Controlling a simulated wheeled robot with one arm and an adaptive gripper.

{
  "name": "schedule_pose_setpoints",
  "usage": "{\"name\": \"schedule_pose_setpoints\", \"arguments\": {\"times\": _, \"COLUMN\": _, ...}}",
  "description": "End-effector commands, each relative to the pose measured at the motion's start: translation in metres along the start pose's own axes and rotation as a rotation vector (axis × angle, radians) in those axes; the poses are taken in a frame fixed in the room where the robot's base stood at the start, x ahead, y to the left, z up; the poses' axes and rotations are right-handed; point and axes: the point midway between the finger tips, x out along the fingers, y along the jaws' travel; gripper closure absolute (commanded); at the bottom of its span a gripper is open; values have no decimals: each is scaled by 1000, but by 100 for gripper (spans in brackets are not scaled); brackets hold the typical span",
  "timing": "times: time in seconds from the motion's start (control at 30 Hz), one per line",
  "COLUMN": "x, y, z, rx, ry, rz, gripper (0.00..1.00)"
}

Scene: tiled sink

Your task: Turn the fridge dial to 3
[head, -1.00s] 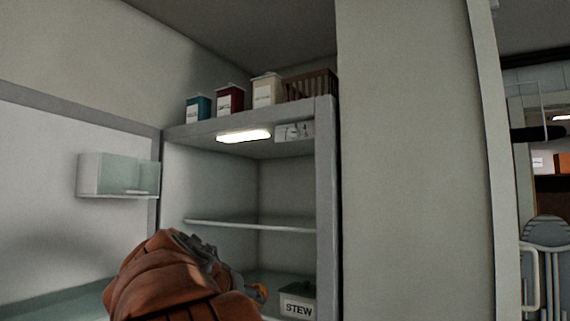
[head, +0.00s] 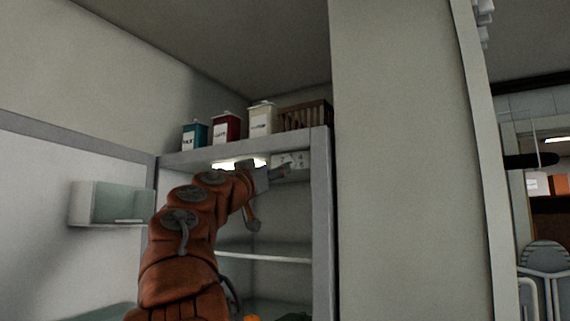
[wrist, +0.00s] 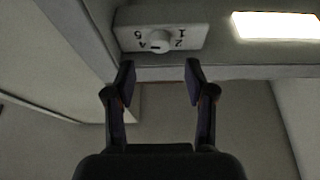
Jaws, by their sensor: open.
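The fridge dial is a round white knob (wrist: 159,40) on a pale control box (wrist: 190,38) under the fridge's top edge. In the wrist view the numbers look upside down; 1 and 2 are right of the knob, other digits left. A small dark mark shows low on the knob, but I cannot tell its number. The box also shows in the head view (head: 298,160), partly behind my gripper (head: 284,171). In the wrist view my gripper (wrist: 158,76) is open and empty. Its two fingertips are apart, just short of the knob and roughly lined up with it.
A lit lamp (wrist: 278,26) sits beside the box. A teal canister (head: 195,136), red canister (head: 227,127), cream canister (head: 262,119) and brown basket (head: 305,115) stand on the fridge top. A shelf (head: 280,254) is below my gripper. The open door (head: 50,165) is left.

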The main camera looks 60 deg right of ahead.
Motion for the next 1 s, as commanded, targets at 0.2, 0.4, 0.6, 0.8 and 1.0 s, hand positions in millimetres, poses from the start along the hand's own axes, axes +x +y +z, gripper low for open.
{"name": "schedule_pose_setpoints", "arguments": {"times": 0.2, "x": 32, "y": -1, "z": -3, "rx": -1, "ry": -2, "rz": -2, "gripper": 46}}
{"name": "schedule_pose_setpoints", "arguments": {"times": 0.4, "x": 58, "y": 0, "z": -2, "rx": 0, "ry": -3, "rz": 0, "gripper": 46}}
{"name": "schedule_pose_setpoints", "arguments": {"times": 0.6, "x": 64, "y": 0, "z": 0, "rx": 1, "ry": -2, "rz": 1, "gripper": 46}}
{"name": "schedule_pose_setpoints", "arguments": {"times": 0.8, "x": 64, "y": 0, "z": 0, "rx": 0, "ry": -2, "rz": 0, "gripper": 48}}
{"name": "schedule_pose_setpoints", "arguments": {"times": 1.0, "x": 64, "y": 0, "z": 0, "rx": 0, "ry": -2, "rz": 0, "gripper": 68}}
